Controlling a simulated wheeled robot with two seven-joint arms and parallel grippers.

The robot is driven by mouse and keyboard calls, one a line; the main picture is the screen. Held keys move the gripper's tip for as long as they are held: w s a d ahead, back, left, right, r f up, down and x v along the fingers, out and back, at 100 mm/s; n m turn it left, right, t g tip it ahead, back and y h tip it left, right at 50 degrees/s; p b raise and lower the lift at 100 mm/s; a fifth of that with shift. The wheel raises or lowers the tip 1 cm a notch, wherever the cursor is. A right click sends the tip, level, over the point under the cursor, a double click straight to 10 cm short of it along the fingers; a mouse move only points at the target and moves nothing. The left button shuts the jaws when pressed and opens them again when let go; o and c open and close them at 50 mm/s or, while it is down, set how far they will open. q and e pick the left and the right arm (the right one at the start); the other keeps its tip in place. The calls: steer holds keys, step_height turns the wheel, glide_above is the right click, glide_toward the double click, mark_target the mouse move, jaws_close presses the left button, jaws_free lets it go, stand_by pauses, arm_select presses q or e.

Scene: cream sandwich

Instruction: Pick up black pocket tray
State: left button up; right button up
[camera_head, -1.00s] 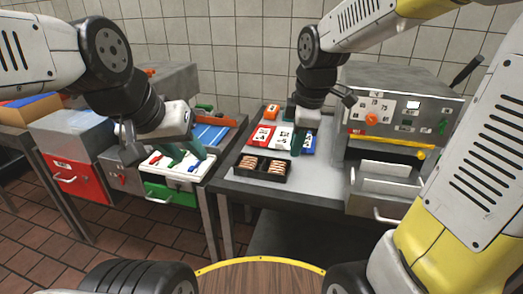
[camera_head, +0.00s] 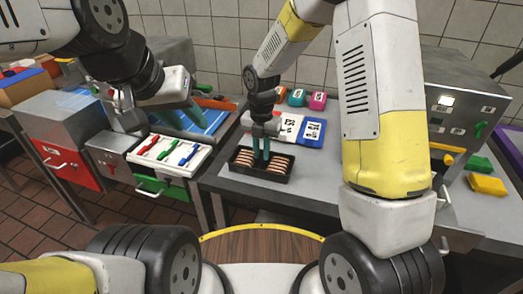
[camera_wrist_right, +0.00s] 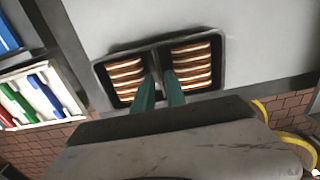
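The black pocket tray (camera_head: 248,174) lies on the grey table, with sandwich-like striped slices in its two pockets. The right wrist view also shows the tray (camera_wrist_right: 155,58), with a dark divider between the pockets. My right gripper (camera_head: 261,158) points down over the tray's middle. Its two teal fingers (camera_wrist_right: 159,84) are a little apart, one on each side of the divider; I cannot tell if they touch it. My left gripper (camera_head: 184,118) is empty, its teal fingers apart, over the left-hand equipment near a white panel (camera_head: 168,152) with coloured handles.
Red-marked and blue cards (camera_head: 312,132) lie just behind the tray. A grey machine (camera_head: 465,110) and a yellow block (camera_head: 487,185) are at right. The table's front edge is close to the tray.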

mark_target(261, 164)
steer(key=shift+f, duration=1.4)
jaws_close()
steer(key=shift+r, duration=0.1)
